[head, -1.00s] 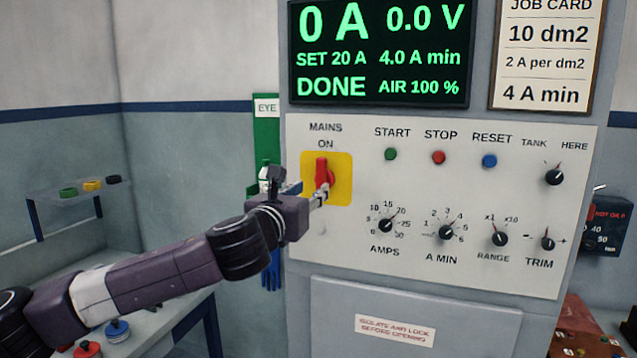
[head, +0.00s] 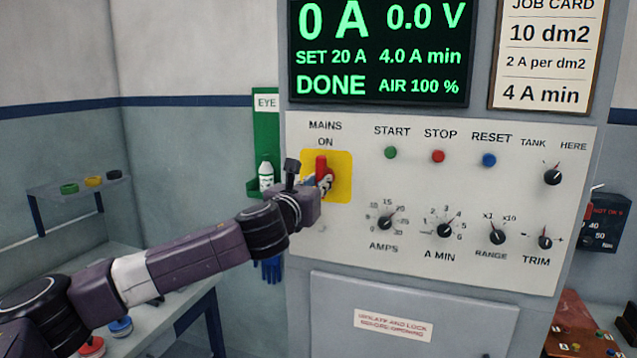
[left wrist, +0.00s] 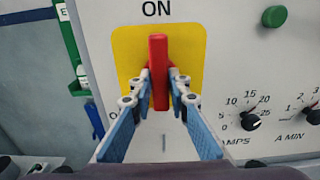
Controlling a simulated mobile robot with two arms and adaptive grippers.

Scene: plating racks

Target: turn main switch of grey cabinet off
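The main switch is a red handle (head: 321,166) on a yellow plate (head: 342,190), under the words MAINS and ON on the grey cabinet's panel. The handle stands upright, pointing at ON. My left gripper (head: 323,186) is at the handle. In the left wrist view its two fingers (left wrist: 161,88) straddle the red handle (left wrist: 158,50), one on each side, with a narrow opening. Firm contact is not clear. The yellow plate (left wrist: 190,50) shows behind. The lettering below the switch is mostly hidden. My right gripper is not in view.
Start (head: 390,152), stop (head: 438,156) and reset (head: 489,160) buttons and several black knobs lie right of the switch. The AMPS knob (head: 385,223) is close by. A green eyewash holder (head: 265,135) with a bottle is left of the cabinet (head: 318,285).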

